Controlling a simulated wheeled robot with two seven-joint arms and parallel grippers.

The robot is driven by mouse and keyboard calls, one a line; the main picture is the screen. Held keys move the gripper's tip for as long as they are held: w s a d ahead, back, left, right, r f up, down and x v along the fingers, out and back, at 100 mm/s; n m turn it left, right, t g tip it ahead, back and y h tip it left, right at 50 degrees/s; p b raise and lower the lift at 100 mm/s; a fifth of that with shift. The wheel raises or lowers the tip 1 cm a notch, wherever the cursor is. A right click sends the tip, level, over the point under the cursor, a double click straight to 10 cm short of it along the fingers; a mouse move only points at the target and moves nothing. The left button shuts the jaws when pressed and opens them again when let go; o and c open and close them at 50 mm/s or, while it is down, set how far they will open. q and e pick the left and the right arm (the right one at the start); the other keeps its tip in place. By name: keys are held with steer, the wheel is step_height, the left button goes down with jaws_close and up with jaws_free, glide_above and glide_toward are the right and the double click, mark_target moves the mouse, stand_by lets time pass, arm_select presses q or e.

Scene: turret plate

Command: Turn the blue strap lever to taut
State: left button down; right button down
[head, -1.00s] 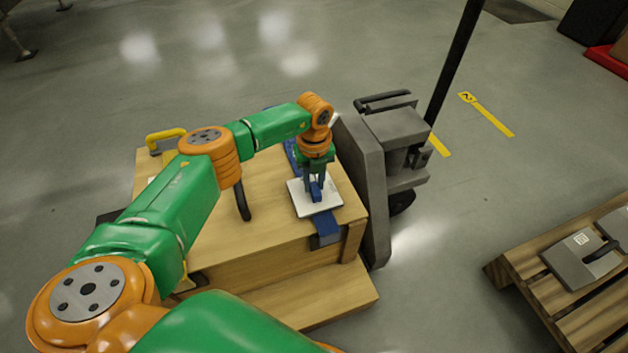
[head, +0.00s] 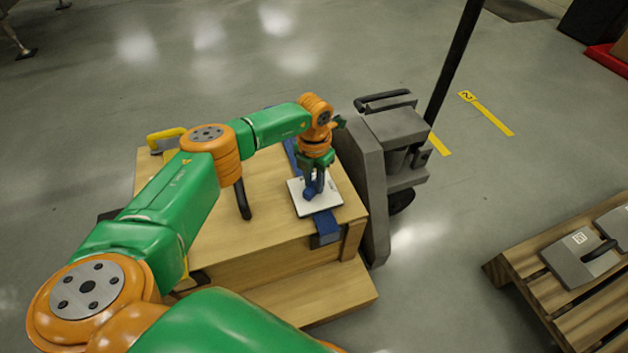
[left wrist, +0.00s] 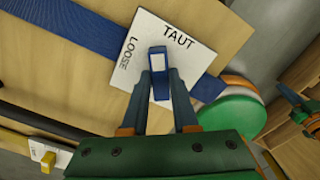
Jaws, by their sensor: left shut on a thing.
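The blue lever (head: 309,193) stands on a white plate (head: 330,201) near the right end of a wooden crate. The blue strap (head: 327,226) runs under the plate and over the crate's edge. In the left wrist view the plate (left wrist: 203,58) reads TAUT at the upper right and LOOSE at the left. My left gripper (head: 314,187) points down over the plate. In the left wrist view the lever (left wrist: 160,85) sits between its fingers, which are shut on it. The lever appears between the two words; its exact angle is unclear.
The wooden crate (head: 270,262) stands against a grey upright machine (head: 365,190) with a black pole. A yellow handle (head: 164,137) is at the crate's back left. A pallet (head: 565,300) with grey cases is at the right.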

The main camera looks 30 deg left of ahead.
arm_select(q)
steer(key=m, duration=0.4)
steer(key=shift+m+b, duration=0.35)
steer(key=shift+m, duration=0.95)
arm_select(e)
steer(key=shift+w+a+r, duration=0.15)
steer(key=shift+w+r, duration=0.2)
steer(key=shift+r, duration=0.3)
steer(key=shift+w+r, duration=0.1)
steer(key=shift+r, duration=0.05)
steer(key=shift+w, duration=0.1)
arm_select(q)
steer(key=c, duration=0.7)
jaws_free()
arm_select(e)
steer(key=shift+w, duration=0.2)
